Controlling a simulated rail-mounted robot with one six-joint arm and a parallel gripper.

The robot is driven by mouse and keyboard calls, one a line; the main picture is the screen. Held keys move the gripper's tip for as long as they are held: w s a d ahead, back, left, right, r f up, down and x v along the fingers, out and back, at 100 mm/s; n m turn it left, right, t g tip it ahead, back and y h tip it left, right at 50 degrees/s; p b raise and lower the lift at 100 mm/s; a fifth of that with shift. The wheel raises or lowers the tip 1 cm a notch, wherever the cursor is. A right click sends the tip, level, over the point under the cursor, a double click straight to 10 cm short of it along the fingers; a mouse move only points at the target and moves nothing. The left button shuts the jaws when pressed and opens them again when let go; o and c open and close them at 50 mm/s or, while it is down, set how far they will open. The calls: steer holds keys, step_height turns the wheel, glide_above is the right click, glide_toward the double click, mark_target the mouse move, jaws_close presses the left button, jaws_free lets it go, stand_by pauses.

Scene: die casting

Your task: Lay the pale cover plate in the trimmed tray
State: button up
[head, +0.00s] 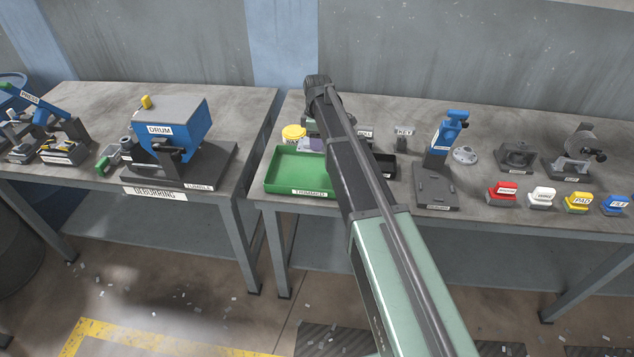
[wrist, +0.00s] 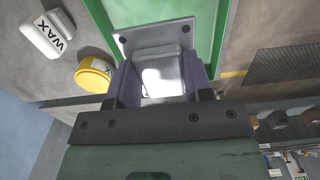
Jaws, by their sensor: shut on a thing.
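The pale cover plate (wrist: 158,38) is light grey with dark holes at its corners and a raised middle. My gripper (wrist: 160,68) is shut on it, with a purple-grey finger on each side. The trimmed tray (head: 287,185) is green, shallow and labelled, at the front left of the right-hand table. In the wrist view the green tray (wrist: 102,20) lies behind the plate. In the head view the plate (head: 312,146) shows at the tray's back edge, left of my arm. My arm hides much of the gripper. The gap between plate and tray floor cannot be told.
A yellow-lidded jar (head: 293,132) stands just behind the tray; a white WAX block (wrist: 47,36) lies near it. A black tray (head: 404,166) is to the right, partly behind my arm. A blue-topped press (head: 447,140) and several coloured blocks stand farther right.

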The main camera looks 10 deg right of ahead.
mark_target(317, 174)
step_height(317, 174, down, 12)
steer(key=b, duration=1)
steer(key=shift+f, duration=0.25)
steer(key=shift+r, duration=0.2)
steer(key=shift+f, duration=0.15)
steer(key=o, duration=1.3)
